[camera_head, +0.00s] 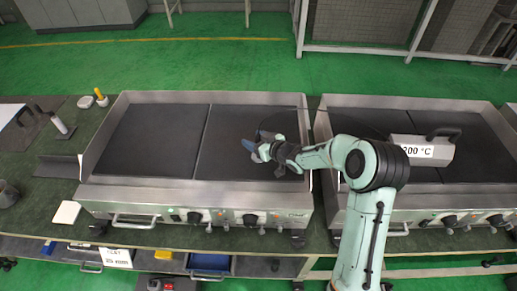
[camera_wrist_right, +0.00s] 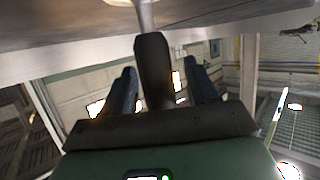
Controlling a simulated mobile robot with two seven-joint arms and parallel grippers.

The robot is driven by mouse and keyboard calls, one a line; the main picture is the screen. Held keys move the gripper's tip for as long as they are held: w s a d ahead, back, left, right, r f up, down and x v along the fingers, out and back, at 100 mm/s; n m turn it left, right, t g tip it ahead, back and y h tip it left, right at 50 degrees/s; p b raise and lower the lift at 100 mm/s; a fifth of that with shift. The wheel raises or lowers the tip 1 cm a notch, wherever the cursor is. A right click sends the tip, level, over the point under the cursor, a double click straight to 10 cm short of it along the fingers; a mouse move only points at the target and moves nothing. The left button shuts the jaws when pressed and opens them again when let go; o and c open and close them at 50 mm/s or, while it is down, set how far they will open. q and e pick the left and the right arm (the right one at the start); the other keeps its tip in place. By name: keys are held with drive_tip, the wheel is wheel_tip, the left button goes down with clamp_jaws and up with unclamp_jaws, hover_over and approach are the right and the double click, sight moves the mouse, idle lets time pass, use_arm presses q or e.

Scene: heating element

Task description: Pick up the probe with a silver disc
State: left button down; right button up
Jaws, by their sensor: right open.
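My right gripper (camera_head: 252,149) is open above the left griddle, over its right-hand plate. In the right wrist view its two dark fingers (camera_wrist_right: 158,72) stand apart, with a dark handle (camera_wrist_right: 153,62) between them and a pale metal part (camera_wrist_right: 145,14) at its top. Whether this is the probe with a silver disc, and whether the fingers touch it, I cannot tell. At the left of the bench, a yellow-handled probe (camera_head: 100,93) stands near a small pale disc (camera_head: 85,102). A silver, dark-handled tool (camera_head: 60,124) stands left of them. My left gripper is not in view.
The left griddle (camera_head: 150,143) has raised metal rims and front knobs. On the right griddle sits a grey block with a handle, labelled 200 °C (camera_head: 418,151). A white square (camera_head: 66,212) lies at the front left. The left griddle's left plate is clear.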

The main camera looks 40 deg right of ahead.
clamp_jaws()
drive_tip(key=shift+r, duration=0.1)
